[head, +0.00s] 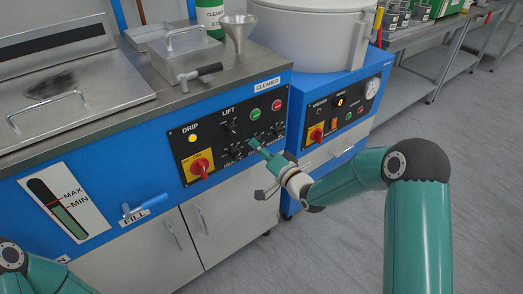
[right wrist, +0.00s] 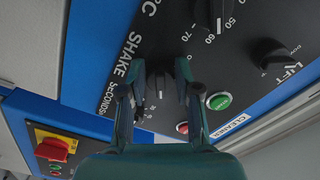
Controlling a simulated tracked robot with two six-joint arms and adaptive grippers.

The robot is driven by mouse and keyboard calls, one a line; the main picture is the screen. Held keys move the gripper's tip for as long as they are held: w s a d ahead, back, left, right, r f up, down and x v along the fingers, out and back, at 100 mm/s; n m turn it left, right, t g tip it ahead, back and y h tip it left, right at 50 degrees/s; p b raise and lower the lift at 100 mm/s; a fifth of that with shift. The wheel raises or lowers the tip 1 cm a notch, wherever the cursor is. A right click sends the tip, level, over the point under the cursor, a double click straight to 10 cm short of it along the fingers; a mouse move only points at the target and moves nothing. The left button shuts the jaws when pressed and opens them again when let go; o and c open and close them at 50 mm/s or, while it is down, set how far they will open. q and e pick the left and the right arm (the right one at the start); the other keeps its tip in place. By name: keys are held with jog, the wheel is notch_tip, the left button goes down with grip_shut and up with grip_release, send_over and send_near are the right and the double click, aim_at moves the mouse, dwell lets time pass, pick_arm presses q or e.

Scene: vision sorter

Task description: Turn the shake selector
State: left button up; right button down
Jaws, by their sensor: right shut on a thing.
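The shake selector is a small black knob (right wrist: 160,82) on the black control panel (right wrist: 108,40), beside the printed words SHAKE SECONDS in the right wrist view. My right gripper (right wrist: 160,70) has its two fingers on either side of this knob and is shut on it. In the head view the right gripper (head: 258,147) is at the lower edge of the cleaner's panel and hides the knob there. My left gripper is out of view; only part of the left arm shows at the bottom left.
Close by are a larger dial (right wrist: 207,12), the LIFT knob (right wrist: 270,52), a green button (right wrist: 218,102) and a red button (right wrist: 182,127). A red and yellow switch (head: 198,164) sits left on the panel. A blue valve handle (head: 134,210) sticks out lower left.

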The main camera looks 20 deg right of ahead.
jog(key=shift+d+m, duration=0.3)
jog(key=shift+m, duration=0.1)
jog(key=c, duration=0.8)
grip_release()
jog(key=shift+w, duration=0.1)
jog(key=shift+c, duration=0.2)
jog(key=shift+a, duration=0.15)
jog(key=v, duration=1.2)
